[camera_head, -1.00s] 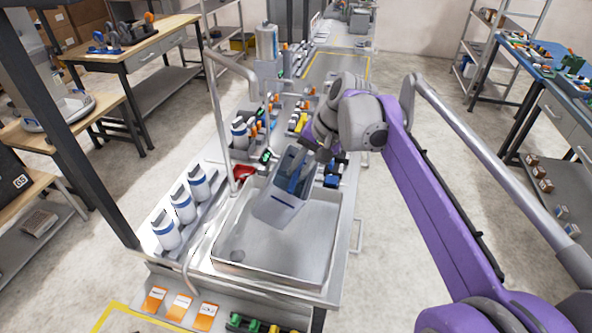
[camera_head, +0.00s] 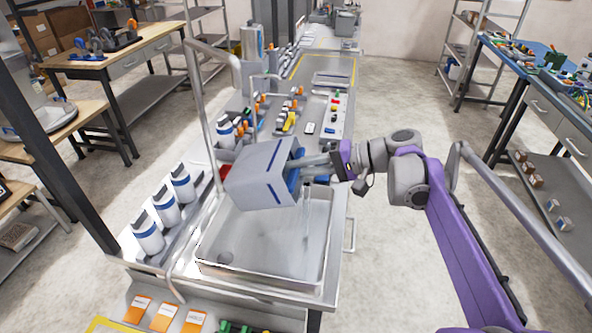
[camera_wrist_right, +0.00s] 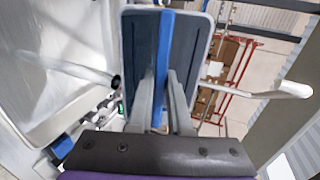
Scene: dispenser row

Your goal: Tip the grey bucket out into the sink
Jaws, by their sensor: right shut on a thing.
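The grey bucket (camera_head: 258,178), a boxy pail with a blue stripe, is in the air over the far end of the steel sink (camera_head: 315,278) in the head view. It is tilted well over. My right gripper (camera_head: 308,163) comes from the right and is shut on its blue handle. The wrist view shows the blue handle strip between the two fingers (camera_wrist_right: 160,95), against the dark grey face of the bucket (camera_wrist_right: 192,50). The sink basin shows a drain and no loose items. I cannot see inside the bucket. My left gripper is not in view.
A tall tap pipe (camera_head: 203,105) rises at the sink's left edge, close to the bucket. Several white dispenser bottles (camera_head: 167,205) line the left ledge. Small bottles and tools (camera_head: 290,120) crowd the counter behind. The floor right of the sink is clear.

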